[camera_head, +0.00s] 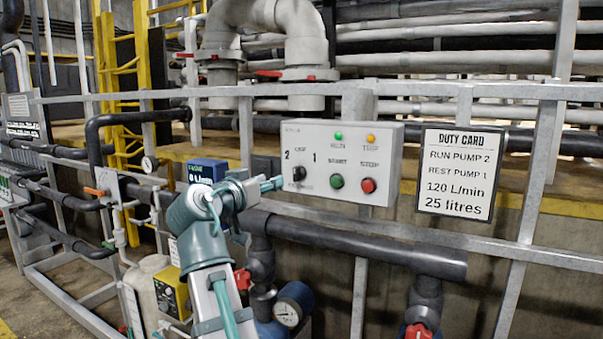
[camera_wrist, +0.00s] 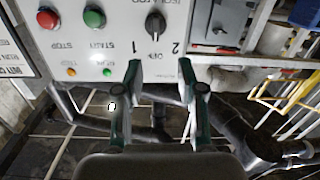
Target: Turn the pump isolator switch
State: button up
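The pump isolator switch is a black rotary knob (camera_head: 299,173) on a light grey control box (camera_head: 345,136), with marks 2, OFF and 1 around it. In the wrist view, which is upside down, the knob (camera_wrist: 155,24) lies beyond the fingertips, roughly in line with the gap between them. My gripper (camera_head: 270,184) is just left of the knob in the head view. In the wrist view my gripper (camera_wrist: 161,72) has two green fingers spread apart with nothing between them. No contact with the knob shows.
A green START button (camera_head: 336,181) and a red STOP button (camera_head: 368,185) sit right of the knob. A duty card (camera_head: 460,172) reads run pump 2, rest pump 1. A blue flow display (camera_head: 207,171), pipes and a railing (camera_head: 480,91) surround the box.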

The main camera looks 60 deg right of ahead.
aim_at(294, 169)
jog(key=shift+m+g+h, duration=0.3)
jog(key=shift+m, duration=0.4)
jog(key=d, duration=0.3)
jog(key=d+p, duration=0.1)
jog(key=d, duration=0.3)
jog(key=w+d, duration=0.1)
jog(key=d, duration=0.3)
jog(key=shift+r, duration=0.2)
grip_shut()
